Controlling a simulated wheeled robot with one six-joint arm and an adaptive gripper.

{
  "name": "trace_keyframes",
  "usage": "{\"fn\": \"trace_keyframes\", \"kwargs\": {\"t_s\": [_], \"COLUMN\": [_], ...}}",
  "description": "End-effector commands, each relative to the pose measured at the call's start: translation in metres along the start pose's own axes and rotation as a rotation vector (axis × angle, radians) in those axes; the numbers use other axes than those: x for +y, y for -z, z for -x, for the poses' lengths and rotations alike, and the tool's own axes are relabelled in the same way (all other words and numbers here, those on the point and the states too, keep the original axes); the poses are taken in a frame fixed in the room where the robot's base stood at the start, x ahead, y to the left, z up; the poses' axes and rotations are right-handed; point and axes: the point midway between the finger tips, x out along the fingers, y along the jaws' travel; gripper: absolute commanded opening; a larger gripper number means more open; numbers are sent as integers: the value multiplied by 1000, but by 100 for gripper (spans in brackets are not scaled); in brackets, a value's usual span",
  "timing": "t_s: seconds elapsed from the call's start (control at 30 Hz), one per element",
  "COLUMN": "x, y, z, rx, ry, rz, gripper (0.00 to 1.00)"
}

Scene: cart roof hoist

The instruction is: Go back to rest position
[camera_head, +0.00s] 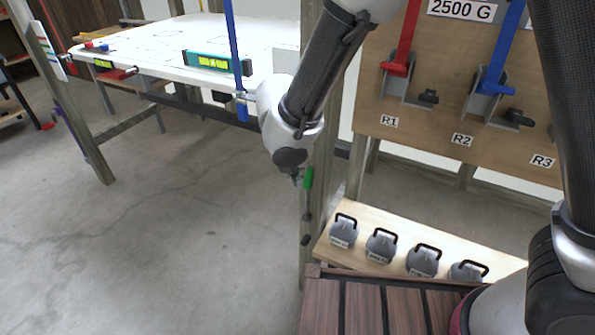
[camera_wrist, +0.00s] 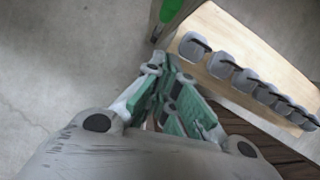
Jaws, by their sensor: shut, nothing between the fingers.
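My gripper (camera_wrist: 172,85) is shut and empty in the wrist view, its green-padded fingers close together over the floor beside the weight shelf. In the head view my arm hangs down at the middle, in front of a wooden post. The gripper's tip there is small and partly hidden by the wrist, next to a green handle (camera_head: 308,178) on the post. The green handle also shows at the top of the wrist view (camera_wrist: 170,9).
Several grey weights with black handles (camera_head: 381,245) stand on a wooden shelf (camera_head: 345,207) at the lower right. A panel (camera_head: 440,133) with red and blue levers stands behind. A white table (camera_head: 150,45) with a green level (camera_head: 205,61) is at the back left. Open floor (camera_head: 170,220) lies left.

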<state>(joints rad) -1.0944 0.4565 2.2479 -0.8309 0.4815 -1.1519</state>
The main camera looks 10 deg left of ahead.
Motion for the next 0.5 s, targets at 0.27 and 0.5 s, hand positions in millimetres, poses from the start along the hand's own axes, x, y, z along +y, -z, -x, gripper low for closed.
{"fn": "trace_keyframes", "kwargs": {"t_s": [0.27, 0.5], "x": [0, -39], "y": [-1, 6], "z": [11, 5], "rx": [1, -2], "ry": [0, 121], "rz": [-19, -399], "gripper": [0, 0]}}
